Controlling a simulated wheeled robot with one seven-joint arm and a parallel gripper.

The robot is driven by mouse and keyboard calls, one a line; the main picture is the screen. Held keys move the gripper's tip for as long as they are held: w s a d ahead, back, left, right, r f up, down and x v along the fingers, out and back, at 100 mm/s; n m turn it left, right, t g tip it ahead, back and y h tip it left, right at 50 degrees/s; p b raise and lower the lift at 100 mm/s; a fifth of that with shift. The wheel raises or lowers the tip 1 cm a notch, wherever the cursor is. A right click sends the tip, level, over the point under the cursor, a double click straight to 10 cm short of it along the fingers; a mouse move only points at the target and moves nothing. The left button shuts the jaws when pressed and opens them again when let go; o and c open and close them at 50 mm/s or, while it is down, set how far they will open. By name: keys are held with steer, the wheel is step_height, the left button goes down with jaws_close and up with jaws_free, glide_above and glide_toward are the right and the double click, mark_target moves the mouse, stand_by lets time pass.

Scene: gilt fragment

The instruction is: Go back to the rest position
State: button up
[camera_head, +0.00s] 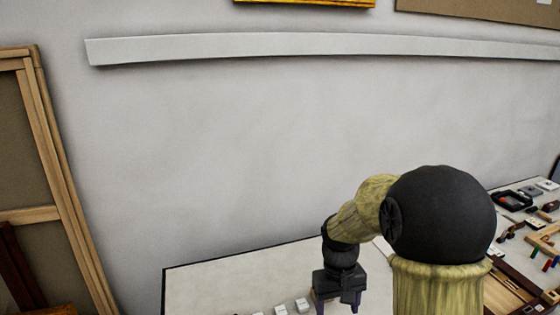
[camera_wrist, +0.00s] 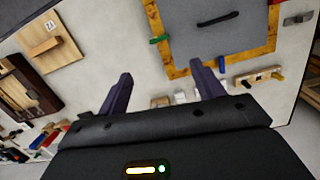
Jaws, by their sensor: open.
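My gripper (camera_head: 338,300) hangs low over the pale table (camera_head: 215,275) in the head view, its fingers pointing down near the bottom edge. In the wrist view my gripper (camera_wrist: 160,88) shows two dark fingers spread wide apart, with nothing held between them. My arm's large dark joint hides the part of the table behind it.
Several small white blocks (camera_head: 302,304) lie left of my gripper. Tools and a black tray (camera_head: 513,199) lie at the right. The wrist view shows a grey panel with a wooden frame (camera_wrist: 180,72) and a wooden board (camera_wrist: 45,48). A stretcher frame (camera_head: 58,170) leans at left.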

steer(key=s+d+r+m+t, duration=0.1)
steer(key=s+m+t, duration=0.1)
steer(key=s, duration=0.7)
steer(key=shift+s+d+t+y, duration=0.2)
steer(key=shift+d+t+y, duration=0.15)
steer(key=shift+t, duration=0.55)
